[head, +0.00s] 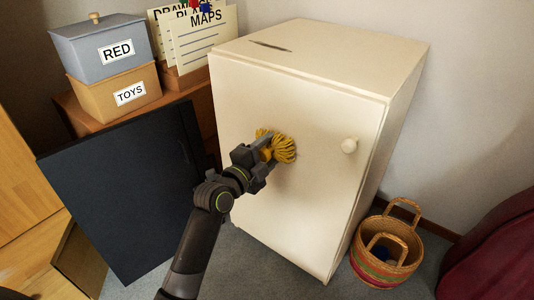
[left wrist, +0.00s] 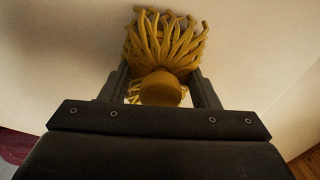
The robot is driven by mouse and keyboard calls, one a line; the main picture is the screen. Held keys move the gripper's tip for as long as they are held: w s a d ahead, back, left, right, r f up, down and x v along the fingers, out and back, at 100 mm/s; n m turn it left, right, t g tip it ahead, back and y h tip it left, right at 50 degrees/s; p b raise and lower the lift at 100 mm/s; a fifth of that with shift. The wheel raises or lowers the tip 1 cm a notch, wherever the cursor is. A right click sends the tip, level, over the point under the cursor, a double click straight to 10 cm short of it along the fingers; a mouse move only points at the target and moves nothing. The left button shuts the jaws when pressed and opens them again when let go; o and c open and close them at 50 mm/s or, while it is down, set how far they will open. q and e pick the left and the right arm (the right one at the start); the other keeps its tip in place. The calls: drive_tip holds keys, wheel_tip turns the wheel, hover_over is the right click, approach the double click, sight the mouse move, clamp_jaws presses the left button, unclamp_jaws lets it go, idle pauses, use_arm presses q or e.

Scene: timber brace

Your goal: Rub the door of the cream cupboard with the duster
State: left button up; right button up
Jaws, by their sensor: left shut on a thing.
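The cream cupboard (head: 322,53) stands in the middle of the head view with its door (head: 305,195) shut. The door has a round cream knob (head: 349,146) near its right edge. My left gripper (head: 262,153) is in front of the door, left of the knob. It is shut on the yellow duster (head: 284,149), whose strands lie at the door's surface and look to be touching it. In the left wrist view the duster's round yellow end (left wrist: 161,90) sits between the fingers and its strands (left wrist: 165,40) fan out against the pale surface. My right gripper is not in view.
A dark panel (head: 120,190) stands left of the cupboard. Behind it are a blue RED box (head: 103,50) on a tan TOYS box (head: 117,92), and a MAPS file holder (head: 205,35). A woven basket (head: 387,250) stands on the floor at the right. A dark red cloth (head: 495,250) is beyond it.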

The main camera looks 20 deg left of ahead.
sight(285, 155)
use_arm(q)
drive_tip(key=shift+w+d, duration=0.1)
drive_tip(key=shift+w, duration=0.15)
drive_tip(key=shift+c, duration=0.2)
drive_tip(key=shift+s+d+b, duration=0.1)
drive_tip(key=shift+s+d, duration=0.15)
drive_tip(key=shift+d, duration=0.35)
drive_tip(key=shift+s+d+b, duration=0.15)
drive_tip(key=shift+s+d, duration=0.1)
drive_tip(key=shift+d, duration=0.4)
drive_tip(key=shift+s+d+b, duration=0.1)
drive_tip(key=shift+s+d, duration=0.15)
drive_tip(key=shift+d, duration=0.35)
drive_tip(key=shift+s+d+b, duration=0.25)
drive_tip(key=shift+d, duration=0.6)
drive_tip(key=shift+s+d+b, duration=0.2)
drive_tip(key=shift+s+d, duration=0.05)
drive_tip(key=shift+d, duration=0.6)
drive_tip(key=shift+w+d, duration=0.1)
drive_tip(key=shift+d, duration=0.05)
